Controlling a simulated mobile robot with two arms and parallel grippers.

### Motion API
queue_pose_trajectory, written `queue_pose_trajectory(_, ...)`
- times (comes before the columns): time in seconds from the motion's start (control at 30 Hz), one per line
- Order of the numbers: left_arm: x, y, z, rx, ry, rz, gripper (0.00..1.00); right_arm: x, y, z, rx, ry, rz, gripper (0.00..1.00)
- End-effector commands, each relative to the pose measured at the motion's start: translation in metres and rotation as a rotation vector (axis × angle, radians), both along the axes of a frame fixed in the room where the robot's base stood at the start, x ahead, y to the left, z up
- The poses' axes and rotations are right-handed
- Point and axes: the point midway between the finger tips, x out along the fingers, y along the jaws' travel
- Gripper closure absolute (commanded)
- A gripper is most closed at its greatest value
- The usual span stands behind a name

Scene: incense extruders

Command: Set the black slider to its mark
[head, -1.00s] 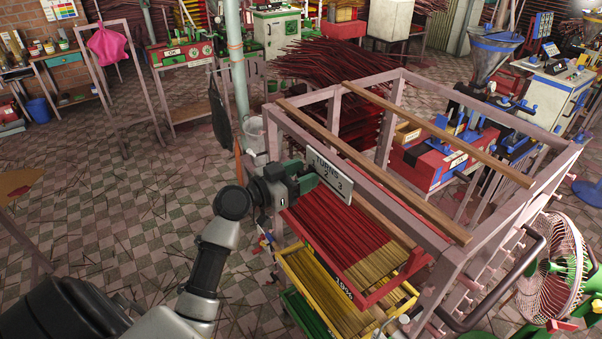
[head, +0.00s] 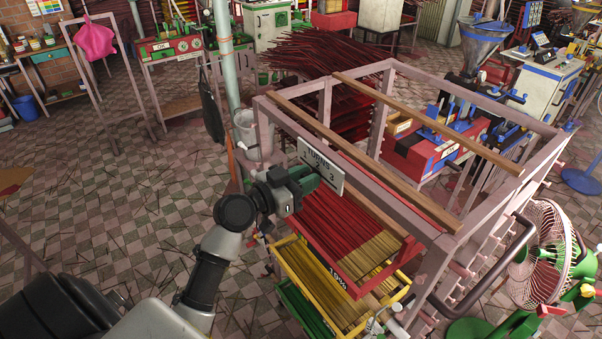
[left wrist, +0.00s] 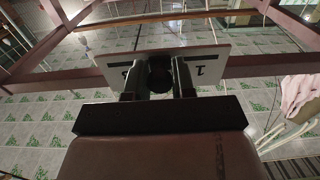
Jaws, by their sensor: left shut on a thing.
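A white plate lettered TURNS (head: 322,158), with numbers along it, is fixed on the near side of the pinkish frame rack. My left gripper (head: 311,184) reaches it from the left, with its fingertips at the lower edge of the plate. In the left wrist view the gripper (left wrist: 158,78) is shut on the black slider (left wrist: 160,70), a dark round knob between the fingers. The plate (left wrist: 211,66) lies behind it, with a "1" to the right of the fingers. The fingers cover part of the scale, so the slider's exact setting cannot be read. My right gripper is not in view.
Below the plate, a red tray (head: 411,247) and a yellow tray (head: 275,250) of incense sticks jut out of the rack. Rack bars (head: 445,240) run close beside the gripper. A fan (head: 540,245) stands at the right. Tiled floor at the left is mostly free.

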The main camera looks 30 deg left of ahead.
Motion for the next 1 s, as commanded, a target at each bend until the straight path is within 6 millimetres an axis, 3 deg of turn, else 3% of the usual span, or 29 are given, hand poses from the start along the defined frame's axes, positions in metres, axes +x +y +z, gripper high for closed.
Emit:
queue_pose_trajectory(0.1,0.000,0.000,0.000,0.000,0.000,0.000,1.00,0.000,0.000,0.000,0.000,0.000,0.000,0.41)
queue_pose_trajectory(0.13,0.000,0.000,0.000,0.000,0.000,0.000,0.71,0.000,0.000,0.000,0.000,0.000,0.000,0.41)
queue_pose_trajectory(0.27,0.000,0.000,0.000,0.000,0.000,0.000,0.51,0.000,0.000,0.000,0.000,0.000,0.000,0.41)
queue_pose_trajectory(0.67,-0.007,0.004,-0.002,0.002,-0.001,0.002,0.49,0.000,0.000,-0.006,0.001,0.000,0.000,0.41)
queue_pose_trajectory(1.0,-0.067,0.029,-0.006,0.004,0.002,0.001,0.49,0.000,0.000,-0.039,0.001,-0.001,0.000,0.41)
